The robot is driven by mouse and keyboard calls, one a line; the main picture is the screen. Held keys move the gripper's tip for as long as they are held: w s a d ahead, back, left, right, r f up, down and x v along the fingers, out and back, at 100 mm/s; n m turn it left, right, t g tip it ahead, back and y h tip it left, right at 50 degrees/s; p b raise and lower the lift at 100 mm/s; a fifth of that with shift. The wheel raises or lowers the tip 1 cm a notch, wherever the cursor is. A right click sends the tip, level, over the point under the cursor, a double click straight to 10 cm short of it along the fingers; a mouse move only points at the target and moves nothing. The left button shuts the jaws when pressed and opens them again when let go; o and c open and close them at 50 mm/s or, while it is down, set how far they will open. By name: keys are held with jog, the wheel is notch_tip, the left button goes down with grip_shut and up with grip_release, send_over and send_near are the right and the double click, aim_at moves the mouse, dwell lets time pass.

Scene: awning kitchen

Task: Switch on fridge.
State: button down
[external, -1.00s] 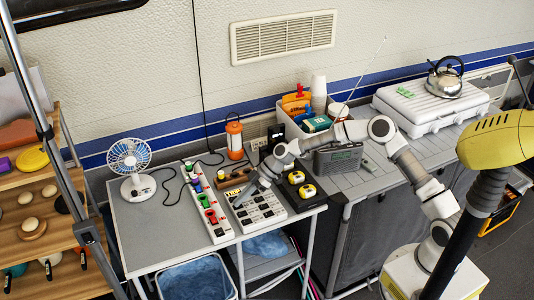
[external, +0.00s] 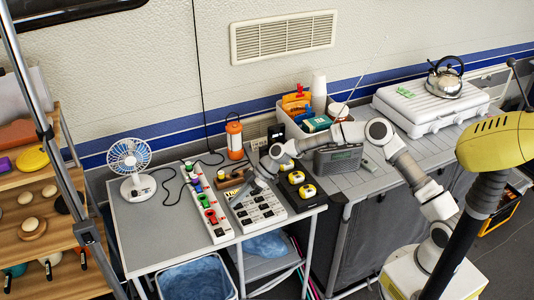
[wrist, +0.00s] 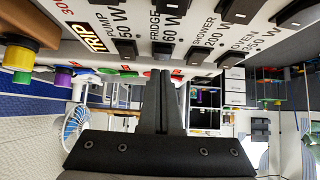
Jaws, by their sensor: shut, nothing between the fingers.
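The white switch panel (external: 268,218) lies on the grey table, with rows of black rocker switches. In the wrist view the panel fills the top, with labels TRIP, PUMP, FRIDGE, SHOWER and OVEN. The FRIDGE 60 W label (wrist: 168,22) is near the middle, with a black switch (wrist: 162,50) just below it in the picture. My gripper (wrist: 160,76) is shut and empty, its fingertips pointing at the panel close to that switch. I cannot tell whether they touch it. In the external view my gripper (external: 240,200) is over the panel's upper left part.
A white strip with coloured plugs (external: 207,208) lies left of the panel. A black unit with yellow knobs (external: 300,190) lies to its right. A fan (external: 130,160), an orange lantern (external: 234,140) and a radio (external: 338,159) stand around. The table's left part is clear.

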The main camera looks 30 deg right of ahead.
notch_tip(320, 180, up, 5)
jog(key=shift+w+r+p, duration=0.1)
jog(key=shift+p, duration=0.4)
jog(key=a+r+v, duration=0.1)
jog(key=v, duration=0.7)
jog(key=shift+d+r, duration=0.25)
jog(key=shift+d, duration=0.1)
